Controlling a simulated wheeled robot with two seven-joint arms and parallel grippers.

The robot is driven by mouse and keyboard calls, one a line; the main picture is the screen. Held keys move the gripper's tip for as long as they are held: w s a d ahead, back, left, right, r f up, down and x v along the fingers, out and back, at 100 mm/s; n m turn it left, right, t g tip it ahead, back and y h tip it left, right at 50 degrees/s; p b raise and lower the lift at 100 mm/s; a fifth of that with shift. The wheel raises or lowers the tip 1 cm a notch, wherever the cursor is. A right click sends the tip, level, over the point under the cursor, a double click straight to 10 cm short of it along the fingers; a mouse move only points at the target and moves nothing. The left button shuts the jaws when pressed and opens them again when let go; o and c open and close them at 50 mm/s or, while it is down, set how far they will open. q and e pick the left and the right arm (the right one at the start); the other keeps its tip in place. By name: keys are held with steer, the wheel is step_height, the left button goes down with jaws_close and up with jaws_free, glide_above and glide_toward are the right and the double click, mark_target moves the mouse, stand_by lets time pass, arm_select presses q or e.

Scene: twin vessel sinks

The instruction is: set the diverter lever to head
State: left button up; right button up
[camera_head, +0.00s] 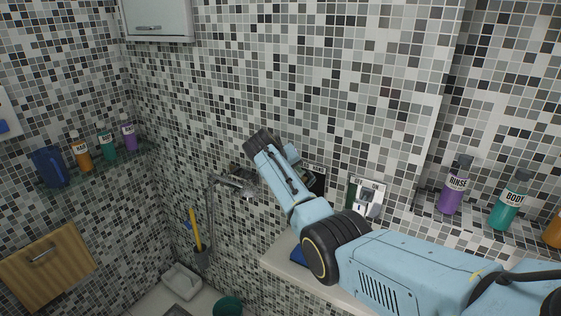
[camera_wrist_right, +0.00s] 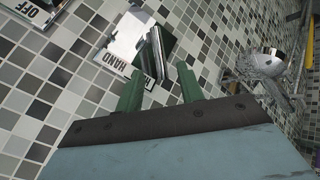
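The diverter plate (camera_wrist_right: 128,40) is white with a "HAND" label and dark green parts, and appears rotated in the right wrist view. Its silver and dark lever (camera_wrist_right: 156,55) stands out from it, ahead of and between my right gripper's fingertips; contact is not clear. No "HEAD" label is readable. My right gripper (camera_wrist_right: 160,75) has two green fingers spread apart with nothing held between them. In the head view the plate (camera_head: 318,171) is partly hidden behind my right arm, and my right gripper (camera_head: 257,140) is near the tiled wall. My left gripper is not in view.
A shower head (camera_head: 235,185) hangs left of my arm. An on/off switch plate (camera_head: 367,197) is on the wall to the right. Bottles stand on a right ledge, including a purple one (camera_head: 454,190), and on a left glass shelf (camera_head: 95,171). A wall cabinet (camera_head: 158,20) is above.

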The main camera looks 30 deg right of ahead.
steer(key=v, duration=0.7)
steer(key=shift+a+r, duration=0.2)
steer(key=shift+r, duration=0.05)
steer(key=shift+s, duration=0.1)
